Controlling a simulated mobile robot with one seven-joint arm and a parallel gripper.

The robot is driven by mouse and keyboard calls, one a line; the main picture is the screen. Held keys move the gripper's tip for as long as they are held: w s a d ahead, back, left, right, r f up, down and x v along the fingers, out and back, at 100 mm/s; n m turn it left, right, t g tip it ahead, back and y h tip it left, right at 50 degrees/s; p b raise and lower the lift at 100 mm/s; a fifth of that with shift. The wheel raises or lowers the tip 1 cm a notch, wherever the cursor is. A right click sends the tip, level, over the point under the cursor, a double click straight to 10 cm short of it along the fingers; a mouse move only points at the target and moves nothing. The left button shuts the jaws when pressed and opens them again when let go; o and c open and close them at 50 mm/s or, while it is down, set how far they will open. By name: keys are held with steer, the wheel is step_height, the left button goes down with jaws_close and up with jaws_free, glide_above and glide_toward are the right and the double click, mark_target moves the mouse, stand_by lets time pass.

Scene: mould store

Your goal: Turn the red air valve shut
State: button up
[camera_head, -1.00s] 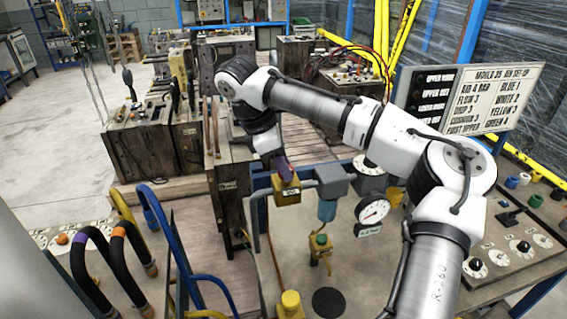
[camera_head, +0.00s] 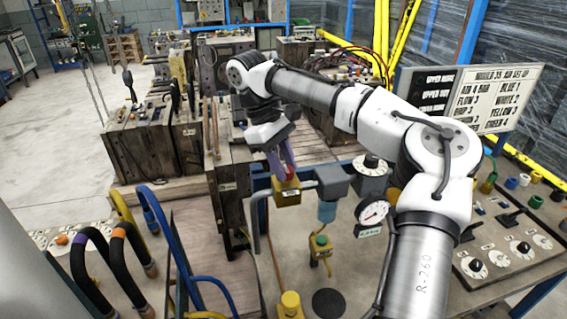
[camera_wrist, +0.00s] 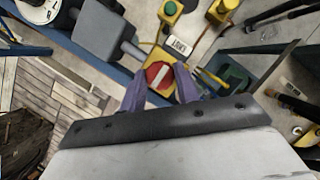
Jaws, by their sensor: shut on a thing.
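The red air valve (camera_wrist: 159,75) is a round red knob with a white bar across it, on a yellow block (camera_head: 287,192) with a white label. In the wrist view the bar slants between lower left and upper right. My gripper (camera_wrist: 161,77) has its two purple fingers on opposite sides of the knob, shut on it. In the head view my gripper (camera_head: 284,165) points down onto the yellow block from above, with a little red showing between the fingers. The fingers partly hide the knob there.
A grey box (camera_head: 332,181) adjoins the yellow block on its right, with a pressure gauge (camera_head: 373,213) farther right. Blue and black hoses (camera_head: 165,235) rise at the left.

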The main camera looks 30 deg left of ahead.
stand_by(0.4)
steer(key=o, duration=1)
steer(key=v, duration=0.7)
steer(key=shift+r, duration=0.3)
steer(key=shift+f, duration=0.1)
